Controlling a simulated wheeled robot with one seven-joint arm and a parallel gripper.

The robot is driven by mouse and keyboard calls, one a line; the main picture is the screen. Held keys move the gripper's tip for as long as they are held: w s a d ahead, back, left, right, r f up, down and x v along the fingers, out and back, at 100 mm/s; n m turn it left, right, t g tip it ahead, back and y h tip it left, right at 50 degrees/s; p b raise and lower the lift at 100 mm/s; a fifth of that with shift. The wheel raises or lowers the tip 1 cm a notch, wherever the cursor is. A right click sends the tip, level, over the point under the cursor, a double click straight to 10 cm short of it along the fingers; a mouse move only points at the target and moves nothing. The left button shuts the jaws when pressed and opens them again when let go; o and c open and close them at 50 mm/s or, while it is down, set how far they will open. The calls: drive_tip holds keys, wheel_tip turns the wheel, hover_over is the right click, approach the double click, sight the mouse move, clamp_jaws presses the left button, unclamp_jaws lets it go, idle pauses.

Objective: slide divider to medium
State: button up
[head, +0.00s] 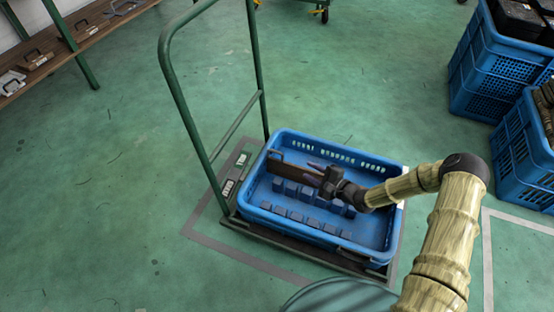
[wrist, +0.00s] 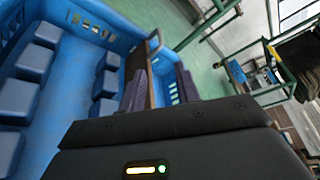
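The divider (head: 287,171) is a brown upright panel with a dark wire handle, standing across the inside of a blue tray (head: 345,241) near its far end. In the wrist view the divider (wrist: 137,60) and its handle (wrist: 153,42) lie ahead between my two purple fingers. My gripper (head: 311,173) is inside the tray. In the wrist view my gripper (wrist: 160,90) is open, with blue tray showing between the divider and the right finger. The left finger overlaps the divider's near part; I cannot tell whether it touches. No "medium" marking is readable.
Two rows of blue blocks (head: 295,215) line the tray floor. The tray stands on a green-handled cart (head: 178,85); small cards (head: 228,187) lie beside it. Blue crates (head: 490,75) stand at the right, a wooden bench (head: 70,45) at the upper left. Floor at left is clear.

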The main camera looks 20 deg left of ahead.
sight(277, 152)
drive_tip(key=shift+r, duration=0.1)
drive_tip(key=b+x, duration=0.7)
drive_tip(key=x, duration=0.9)
drive_tip(key=shift+w+a+f, duration=0.1)
drive_tip(key=shift+a+f, duration=0.1)
drive_tip(key=shift+a, duration=0.05)
drive_tip(key=shift+w+a, duration=0.2)
drive_tip(key=shift+a, duration=0.15)
clamp_jaws()
